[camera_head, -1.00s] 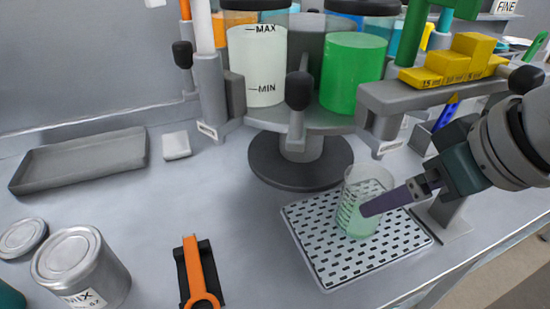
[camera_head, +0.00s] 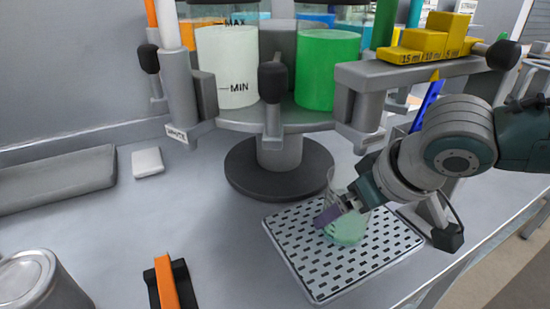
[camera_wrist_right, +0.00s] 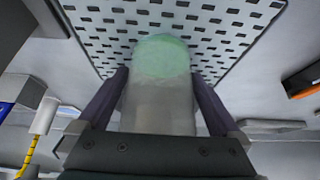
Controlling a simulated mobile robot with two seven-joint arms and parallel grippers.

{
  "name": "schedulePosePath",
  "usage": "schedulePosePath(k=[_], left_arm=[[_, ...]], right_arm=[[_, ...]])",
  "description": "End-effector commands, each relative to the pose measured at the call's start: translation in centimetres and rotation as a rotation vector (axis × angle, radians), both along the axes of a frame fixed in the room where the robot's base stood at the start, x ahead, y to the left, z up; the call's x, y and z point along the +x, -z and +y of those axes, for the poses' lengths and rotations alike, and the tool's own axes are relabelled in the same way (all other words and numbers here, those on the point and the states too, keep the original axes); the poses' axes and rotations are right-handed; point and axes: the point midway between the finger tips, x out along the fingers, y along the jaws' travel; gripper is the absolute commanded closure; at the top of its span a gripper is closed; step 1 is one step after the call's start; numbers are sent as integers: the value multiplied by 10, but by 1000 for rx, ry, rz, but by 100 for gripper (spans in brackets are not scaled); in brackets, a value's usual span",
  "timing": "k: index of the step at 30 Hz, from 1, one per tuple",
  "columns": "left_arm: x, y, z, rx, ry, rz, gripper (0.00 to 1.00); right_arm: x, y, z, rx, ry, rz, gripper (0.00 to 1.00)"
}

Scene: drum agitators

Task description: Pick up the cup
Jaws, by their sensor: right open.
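The cup (camera_head: 347,232) is clear with pale green contents. It stands upright on the perforated metal tray (camera_head: 310,283) in the head view. My right gripper (camera_head: 340,207) reaches in from the right at the cup, with a purple finger on the cup's near left side. In the right wrist view the cup (camera_wrist_right: 160,85) lies between the two dark fingers of my open right gripper (camera_wrist_right: 160,90), one on each side. A narrow gap seems to show beside the fingers, but contact is hard to tell. My left gripper is not in view.
A dispenser carousel with a white container (camera_head: 227,75) and a green container (camera_head: 327,72) stands behind. Yellow blocks (camera_head: 430,45) sit on its right arm. The table's middle left is clear.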

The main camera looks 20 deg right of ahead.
Motion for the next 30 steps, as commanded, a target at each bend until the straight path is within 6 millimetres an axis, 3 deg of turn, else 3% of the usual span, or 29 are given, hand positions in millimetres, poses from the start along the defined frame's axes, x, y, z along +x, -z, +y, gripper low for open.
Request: schedulePosePath(k=[10, 30], left_arm=[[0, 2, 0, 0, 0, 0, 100], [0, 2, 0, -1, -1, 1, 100]], right_arm=[[4, 6, 0, 0, -1, -1, 2], [3, 6, 0, 0, -1, -1, 77]])
